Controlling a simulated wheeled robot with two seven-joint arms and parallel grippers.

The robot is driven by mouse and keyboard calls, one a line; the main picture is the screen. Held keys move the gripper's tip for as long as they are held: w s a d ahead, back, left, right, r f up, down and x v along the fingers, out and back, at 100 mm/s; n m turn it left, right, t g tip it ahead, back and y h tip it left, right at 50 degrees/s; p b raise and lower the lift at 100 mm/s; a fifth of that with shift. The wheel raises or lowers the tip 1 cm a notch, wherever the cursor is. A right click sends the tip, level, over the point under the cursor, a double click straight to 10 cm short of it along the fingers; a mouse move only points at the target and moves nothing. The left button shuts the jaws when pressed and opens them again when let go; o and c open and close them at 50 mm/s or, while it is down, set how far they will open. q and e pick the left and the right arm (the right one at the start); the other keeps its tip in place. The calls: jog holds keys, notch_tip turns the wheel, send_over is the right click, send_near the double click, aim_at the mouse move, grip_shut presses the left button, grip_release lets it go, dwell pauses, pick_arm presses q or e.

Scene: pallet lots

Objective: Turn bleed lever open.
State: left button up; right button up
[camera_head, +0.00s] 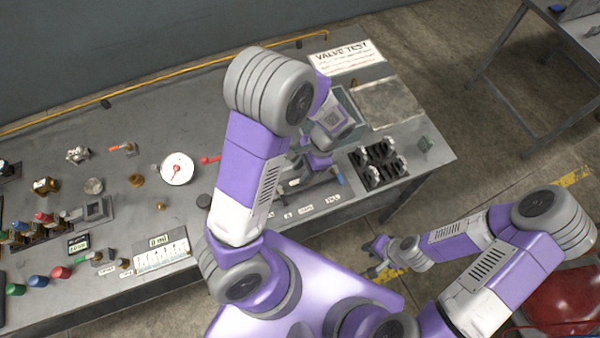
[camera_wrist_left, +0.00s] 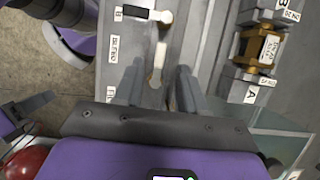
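In the left wrist view a pale lever (camera_wrist_left: 160,58) stands on the grey bench panel beside the BLEED label (camera_wrist_left: 114,50). My left gripper (camera_wrist_left: 158,76) is open. Its two fingers lie on either side of the lever's near end, with a gap visible on both sides. In the head view my left gripper (camera_head: 318,160) is over the front right part of the bench, and my arm hides the lever. My right gripper (camera_head: 375,257) is open and empty, off the bench's front edge.
A second lever with a black grip (camera_wrist_left: 138,14) lies beyond the pale one, by label B. A brass fitting (camera_wrist_left: 262,48) between grey blocks stands to the right. Black clamps (camera_head: 378,165) sit on the bench's right part. Gauges and knobs fill its left.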

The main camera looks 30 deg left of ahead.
aim_at(295, 181)
pick_arm(q)
jog(key=shift+x, duration=1.85)
grip_shut()
